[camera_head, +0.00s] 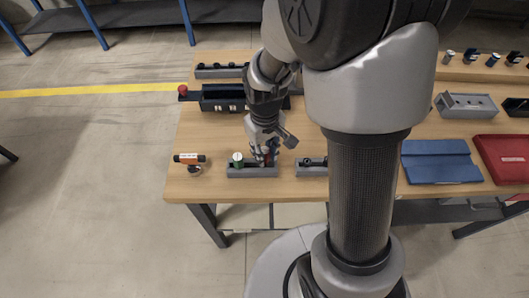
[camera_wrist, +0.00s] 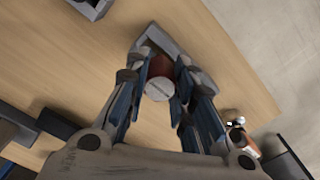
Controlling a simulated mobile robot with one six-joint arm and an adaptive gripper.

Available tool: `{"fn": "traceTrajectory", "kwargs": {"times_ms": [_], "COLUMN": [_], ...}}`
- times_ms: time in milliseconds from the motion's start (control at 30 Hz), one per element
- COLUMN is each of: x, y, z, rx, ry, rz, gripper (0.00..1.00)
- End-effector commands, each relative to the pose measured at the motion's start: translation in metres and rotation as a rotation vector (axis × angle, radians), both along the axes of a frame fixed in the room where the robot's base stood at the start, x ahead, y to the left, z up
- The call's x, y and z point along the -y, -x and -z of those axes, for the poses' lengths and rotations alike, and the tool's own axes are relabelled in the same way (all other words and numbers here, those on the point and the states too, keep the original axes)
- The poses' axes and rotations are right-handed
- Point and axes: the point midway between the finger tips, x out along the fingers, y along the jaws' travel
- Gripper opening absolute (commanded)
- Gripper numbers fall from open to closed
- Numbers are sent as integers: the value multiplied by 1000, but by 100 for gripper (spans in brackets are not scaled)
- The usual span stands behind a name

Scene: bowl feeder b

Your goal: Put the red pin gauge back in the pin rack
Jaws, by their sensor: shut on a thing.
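The red pin gauge, with a pale round end cap (camera_wrist: 160,89), is between my gripper's fingers (camera_wrist: 157,100) in the wrist view. The fingers are shut on it. In the head view my gripper (camera_head: 264,157) is low over the right part of the grey pin rack (camera_head: 252,172), and a bit of red shows there. The rack's grey end (camera_wrist: 190,62) shows just beyond the red gauge in the wrist view. Whether the gauge is in a hole cannot be seen.
A second grey holder (camera_head: 312,168) stands close to the right. An orange-and-black item (camera_head: 189,158) lies left of the rack. A dark tray unit with a red knob (camera_head: 183,90) is behind. A blue folded mat (camera_head: 439,161) and red box (camera_head: 505,157) lie to the right.

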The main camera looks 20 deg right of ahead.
Motion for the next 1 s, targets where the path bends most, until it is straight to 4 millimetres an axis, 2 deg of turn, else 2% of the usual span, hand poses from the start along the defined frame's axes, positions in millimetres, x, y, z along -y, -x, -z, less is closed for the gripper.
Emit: {"fn": "traceTrajectory", "kwargs": {"times_ms": [33,267,767,800,1000], "x": [0,0,0,0,0], "y": [0,0,0,0,0], "z": [5,4,16,16,16], "rx": [0,2,1,1,1], "ry": [0,0,0,0,0], "rz": [0,0,0,0,0], "gripper": [0,0,0,24,38]}}
